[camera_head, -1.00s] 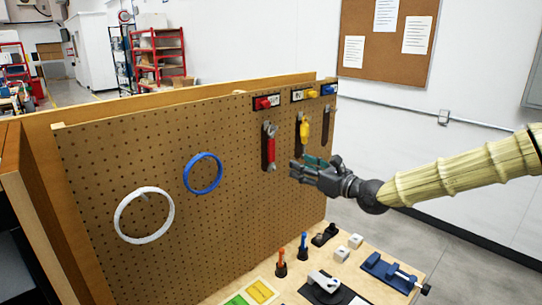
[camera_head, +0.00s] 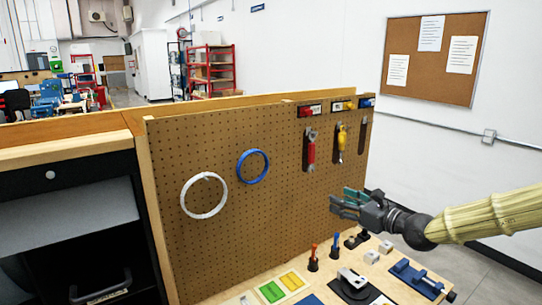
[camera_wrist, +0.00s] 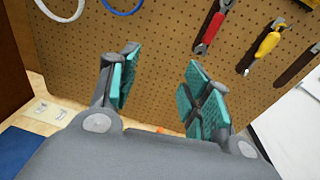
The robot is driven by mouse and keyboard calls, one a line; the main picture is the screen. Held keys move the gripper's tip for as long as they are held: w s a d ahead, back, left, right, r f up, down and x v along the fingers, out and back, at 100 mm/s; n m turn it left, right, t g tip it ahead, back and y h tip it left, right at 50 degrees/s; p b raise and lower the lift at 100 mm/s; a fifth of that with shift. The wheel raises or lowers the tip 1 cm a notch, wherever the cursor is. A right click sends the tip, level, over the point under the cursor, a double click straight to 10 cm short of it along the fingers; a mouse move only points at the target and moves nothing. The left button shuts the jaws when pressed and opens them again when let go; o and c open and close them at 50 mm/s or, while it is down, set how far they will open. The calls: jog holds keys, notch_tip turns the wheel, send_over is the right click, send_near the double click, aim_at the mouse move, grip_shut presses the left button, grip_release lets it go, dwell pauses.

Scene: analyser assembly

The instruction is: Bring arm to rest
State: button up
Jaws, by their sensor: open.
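My gripper (camera_head: 347,203) is open and empty, held out in front of the pegboard (camera_head: 225,125) and above the workbench. In the wrist view, its two teal-padded fingers (camera_wrist: 160,88) stand apart with only the pegboard behind them. On the board hang a red-handled tool (camera_head: 310,150) and a yellow-handled tool (camera_head: 341,140), both apart from the gripper. My sleeved arm reaches in from the right of the head view. The third hanging place at the right shows a dark tool shape (camera_head: 363,133); I cannot tell whether a tool hangs there.
A white ring (camera_head: 203,195) and a blue ring (camera_head: 252,166) hang on the board. Below my gripper, the bench holds orange (camera_head: 313,257) and blue (camera_head: 336,246) upright tools, a blue vise (camera_head: 415,277), white blocks and a green-and-yellow tray (camera_head: 283,287). A dark cabinet (camera_head: 75,230) stands left.

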jog(key=s+a+f+n+g+h, duration=0.1)
jog(key=s+a+f+n+g, duration=0.2)
jog(key=s+f, duration=0.55)
jog(key=s+a+f+n+g+h+b, duration=0.1)
jog(key=s+a+f+n+g, duration=0.25)
jog(key=f, duration=0.75)
jog(key=s+a+f+n+g, duration=0.1)
jog(key=s+f+n+g, duration=0.25)
jog(key=s+f, duration=0.55)
jog(key=s+d+f+n+g+h+b, duration=0.1)
jog(key=s+d+f+n+h, duration=0.3)
jog(key=s+f+n, duration=0.4)
jog(key=s+d+f+n+g+h+b, duration=0.1)
jog(key=s+d+f+n+h, duration=0.3)
jog(key=s+f+n, duration=0.5)
jog(key=s+d+f+g, duration=0.1)
jog(key=s+f, duration=0.7)
jog(key=s, duration=0.3)
jog(key=shift+s+f+n, duration=0.25)
jog(key=shift+f+n, duration=0.05)
